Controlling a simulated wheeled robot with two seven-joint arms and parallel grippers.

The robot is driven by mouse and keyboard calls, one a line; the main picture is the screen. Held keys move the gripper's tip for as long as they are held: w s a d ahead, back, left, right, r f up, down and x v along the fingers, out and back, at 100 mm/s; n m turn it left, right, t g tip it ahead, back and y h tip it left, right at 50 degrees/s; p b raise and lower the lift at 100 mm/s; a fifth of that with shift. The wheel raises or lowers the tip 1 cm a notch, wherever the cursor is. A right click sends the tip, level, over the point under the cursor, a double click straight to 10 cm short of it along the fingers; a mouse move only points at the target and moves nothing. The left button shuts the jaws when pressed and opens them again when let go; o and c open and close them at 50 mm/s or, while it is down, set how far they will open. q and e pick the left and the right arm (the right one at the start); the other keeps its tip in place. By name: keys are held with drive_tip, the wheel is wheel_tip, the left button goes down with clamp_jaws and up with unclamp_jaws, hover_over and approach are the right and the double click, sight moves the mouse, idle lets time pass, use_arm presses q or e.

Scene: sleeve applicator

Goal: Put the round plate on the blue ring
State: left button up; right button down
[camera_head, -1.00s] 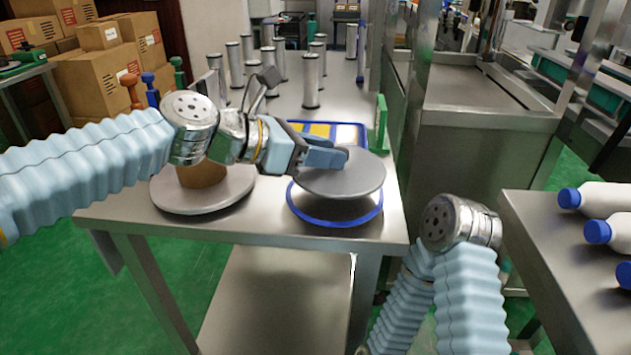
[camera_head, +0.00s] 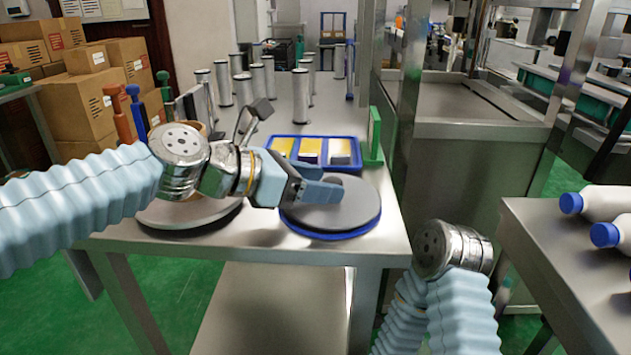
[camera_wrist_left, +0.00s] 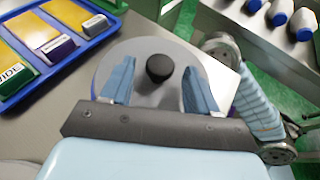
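The round grey plate (camera_head: 350,212) lies on the blue ring (camera_head: 332,237) on the metal table, in the head view. The ring shows as a thin blue edge under the plate's front; the rest is covered. In the left wrist view the plate (camera_wrist_left: 128,62) has a black knob (camera_wrist_left: 159,68) at its middle. My left gripper (camera_wrist_left: 159,88) is open, its two blue fingers on either side of the knob with gaps to it. In the head view the left gripper (camera_head: 322,190) is low over the plate. My right gripper is out of view; only its arm shows.
A blue tray (camera_head: 357,168) with several coloured blocks stands just behind the plate. Another round disc (camera_head: 188,212) lies to the left, partly behind my left arm. A green upright piece (camera_head: 374,137) stands at the right edge. Metal cylinders (camera_head: 301,96) stand further back.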

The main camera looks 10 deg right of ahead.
use_arm(q)
drive_tip(key=shift+a+r, duration=0.15)
drive_tip(key=v, duration=1.1)
drive_tip(key=shift+s+a, duration=0.1)
drive_tip(key=shift+a, duration=0.15)
drive_tip(key=shift+a+r, duration=0.1)
drive_tip(key=shift+s, duration=0.1)
